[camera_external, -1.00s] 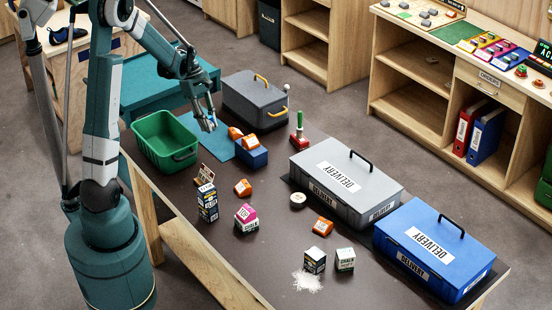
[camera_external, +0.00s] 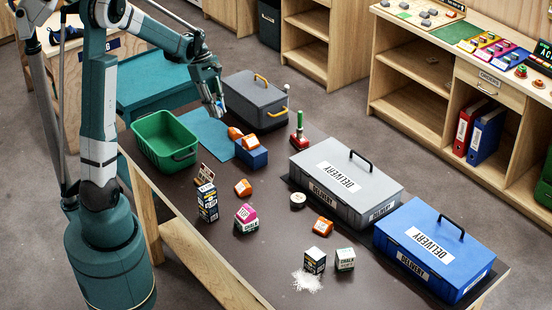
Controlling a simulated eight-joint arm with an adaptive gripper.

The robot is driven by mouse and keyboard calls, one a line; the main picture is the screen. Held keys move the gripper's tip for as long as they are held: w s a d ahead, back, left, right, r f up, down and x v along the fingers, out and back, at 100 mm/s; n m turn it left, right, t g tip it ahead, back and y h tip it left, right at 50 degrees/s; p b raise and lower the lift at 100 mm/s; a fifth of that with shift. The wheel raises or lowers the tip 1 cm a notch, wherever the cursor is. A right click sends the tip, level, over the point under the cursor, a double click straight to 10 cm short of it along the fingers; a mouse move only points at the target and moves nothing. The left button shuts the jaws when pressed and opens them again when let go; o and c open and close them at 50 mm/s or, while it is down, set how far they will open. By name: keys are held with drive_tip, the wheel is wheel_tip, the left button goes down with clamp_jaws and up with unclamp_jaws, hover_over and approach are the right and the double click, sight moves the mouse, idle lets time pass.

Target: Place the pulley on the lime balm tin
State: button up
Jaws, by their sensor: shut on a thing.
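My gripper (camera_external: 219,107) is in the air at the end of my arm, in front of the dark grey toolbox and above the blue mat. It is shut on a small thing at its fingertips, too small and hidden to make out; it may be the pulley. No pulley shows clearly elsewhere.
The grey delivery box (camera_external: 345,182) and blue delivery box (camera_external: 433,250) stand right. A green bin (camera_external: 165,141), dark grey toolbox (camera_external: 255,100), blue box (camera_external: 251,156) and red-and-green stamp (camera_external: 299,136) stand farther back.

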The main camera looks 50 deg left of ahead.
drive_tip(key=w+d+p, duration=0.1)
drive_tip(key=w+d, duration=0.4)
drive_tip(key=d, duration=0.8)
drive_tip(key=m+p, duration=0.2)
drive_tip(key=p, duration=0.1)
hover_over(301, 200)
drive_tip(key=a, duration=0.2)
wheel_tip(301, 200, down, 4)
drive_tip(key=shift+f+g, duration=0.3)
drive_tip(key=shift+f, duration=0.2)
drive_tip(key=shift+d+f, duration=0.1)
drive_tip(key=shift+f, duration=0.05)
drive_tip(key=shift+f+b, duration=0.35)
drive_tip(key=shift+f, duration=2.65)
drive_tip(key=shift+f, duration=1.85)
